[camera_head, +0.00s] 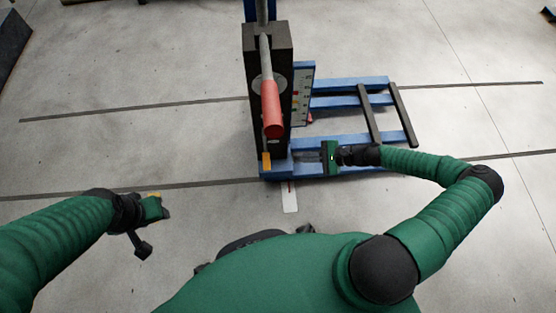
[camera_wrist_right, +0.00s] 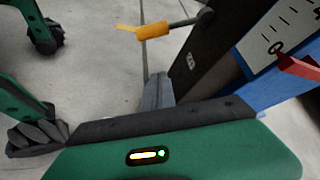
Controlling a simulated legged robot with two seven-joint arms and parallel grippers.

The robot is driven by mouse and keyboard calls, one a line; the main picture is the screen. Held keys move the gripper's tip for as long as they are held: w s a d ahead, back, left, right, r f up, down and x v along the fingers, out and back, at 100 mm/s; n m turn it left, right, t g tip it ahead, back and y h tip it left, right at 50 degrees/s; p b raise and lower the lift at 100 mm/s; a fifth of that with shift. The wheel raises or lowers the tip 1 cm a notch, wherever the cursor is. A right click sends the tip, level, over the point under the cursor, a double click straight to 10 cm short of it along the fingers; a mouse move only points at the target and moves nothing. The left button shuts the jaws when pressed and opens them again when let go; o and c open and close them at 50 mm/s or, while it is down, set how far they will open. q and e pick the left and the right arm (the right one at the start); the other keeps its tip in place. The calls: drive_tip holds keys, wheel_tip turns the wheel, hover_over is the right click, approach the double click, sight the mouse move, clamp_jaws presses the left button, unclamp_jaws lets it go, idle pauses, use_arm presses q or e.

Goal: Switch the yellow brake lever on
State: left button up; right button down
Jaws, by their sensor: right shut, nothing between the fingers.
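The brake lever shows in the head view as a small yellow-orange grip (camera_head: 266,161) low on the front of a dark upright post. In the right wrist view, its orange-yellow grip (camera_wrist_right: 153,30) sits on a dark rod that comes from the post. My right gripper (camera_head: 308,157) is just right of the lever at about the same height in the picture. In the right wrist view its grey fingers (camera_wrist_right: 158,92) are together and empty, below the grip in the picture and apart from it. My left gripper (camera_head: 152,222) is far to the left, near nothing; its finger opening is unclear.
The dark post (camera_head: 281,65) carries a large red-handled lever (camera_head: 270,105) above the brake lever. A white scale plate (camera_head: 301,95) with a red pointer is beside it. A blue frame (camera_head: 345,84) with dark bars extends right. The floor at left is clear.

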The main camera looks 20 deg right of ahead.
drive_tip(key=f+b+x, duration=0.1)
drive_tip(key=b+x, duration=0.5)
drive_tip(key=x, duration=0.4)
drive_tip(key=r, duration=0.1)
drive_tip(key=s+r+b, duration=0.1)
drive_tip(key=r, duration=0.1)
drive_tip(key=s+a+r, duration=0.1)
drive_tip(key=shift+a+r, duration=0.1)
drive_tip(key=shift+r, duration=0.05)
wheel_tip(320, 180, up, 11)
drive_tip(key=s+m+g+y+p, duration=0.1)
drive_tip(key=m+g+p, duration=0.5)
drive_tip(key=p, duration=1.1)
drive_tip(key=shift+a+f+g+y, duration=0.2)
drive_tip(key=shift+f+g+y, duration=0.1)
drive_tip(key=shift+y, duration=0.1)
drive_tip(key=shift+r, duration=0.15)
